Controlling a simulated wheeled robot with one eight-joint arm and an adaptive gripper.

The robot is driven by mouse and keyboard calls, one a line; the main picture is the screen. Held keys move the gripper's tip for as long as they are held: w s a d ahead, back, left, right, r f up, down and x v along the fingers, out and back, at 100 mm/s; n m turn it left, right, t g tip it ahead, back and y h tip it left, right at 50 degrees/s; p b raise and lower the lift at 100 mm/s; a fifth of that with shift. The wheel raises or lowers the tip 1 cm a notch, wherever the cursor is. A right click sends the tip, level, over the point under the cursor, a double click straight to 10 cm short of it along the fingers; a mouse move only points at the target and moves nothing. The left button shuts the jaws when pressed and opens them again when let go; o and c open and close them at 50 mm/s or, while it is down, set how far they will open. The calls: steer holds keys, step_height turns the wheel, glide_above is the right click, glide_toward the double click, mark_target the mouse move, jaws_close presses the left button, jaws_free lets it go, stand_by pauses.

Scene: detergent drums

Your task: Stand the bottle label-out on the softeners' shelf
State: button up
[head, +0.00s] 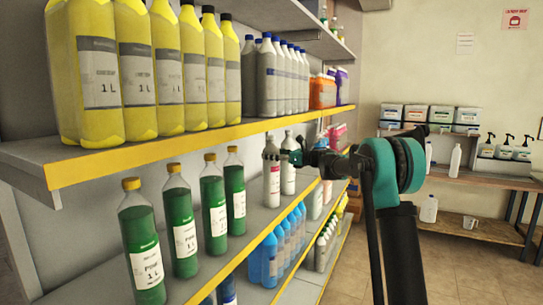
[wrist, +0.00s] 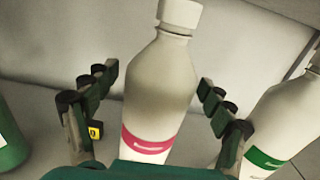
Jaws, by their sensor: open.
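The bottle (head: 272,182) is white with a white cap and a pink label band. It stands on the middle shelf (head: 240,262), right of the green bottles, and its label faces the aisle side in the head view. In the wrist view the bottle (wrist: 160,85) is upright but looks slightly tilted by the camera angle. My gripper (head: 283,155) is open at its upper part, with one finger on each side. Gaps show between the fingers and the bottle. The base of the bottle is hidden by my gripper in the wrist view.
A similar white bottle with a green label (wrist: 283,115) stands close on the right. Green bottles (head: 183,225) stand to the left. The upper shelf with yellow bottles (head: 135,70) overhangs. Blue bottles (head: 270,258) are below. A side table (head: 470,177) stands at the back right.

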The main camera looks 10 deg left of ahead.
steer(key=s+d+r+m+t+h, duration=0.25)
steer(key=d+m+t+h, duration=0.3)
steer(key=d+m, duration=0.55)
steer(key=s+d+r+m+t+h, duration=0.1)
steer(key=s+d+m+t+h, duration=0.25)
steer(key=d+m+t, duration=0.6)
steer(key=s+d+f+m+g+h, duration=0.1)
steer(key=s+d+f+m+h, duration=0.1)
steer(key=d+f+m+h, duration=0.25)
steer(key=s+d+f+m+g+h, duration=0.1)
steer(key=s+d+m+h, duration=0.15)
steer(key=d+m, duration=0.35)
steer(key=s+d+f+m+g+h, duration=0.25)
steer(key=s+d+f+m, duration=0.2)
steer(key=s+f, duration=0.3)
steer(key=s+d+f+m+g+h, duration=0.2)
steer(key=s+d+f+m+g, duration=0.15)
steer(key=s+f+m, duration=0.35)
steer(key=s+a+f+m+g+y, duration=0.1)
steer(key=s+a+f+m+g, duration=0.2)
steer(key=s+f, duration=0.7)
steer(key=s+a+f+m+g+y, duration=0.2)
steer(key=s+f+g, duration=0.4)
steer(key=s+f, duration=0.4)
steer(key=s+a+m, duration=0.1)
steer(key=s+m, duration=0.1)
steer(key=s, duration=0.4)
steer(key=shift+s+f, duration=0.35)
steer(key=shift+f, duration=0.05)
steer(key=shift+m+y, duration=0.25)
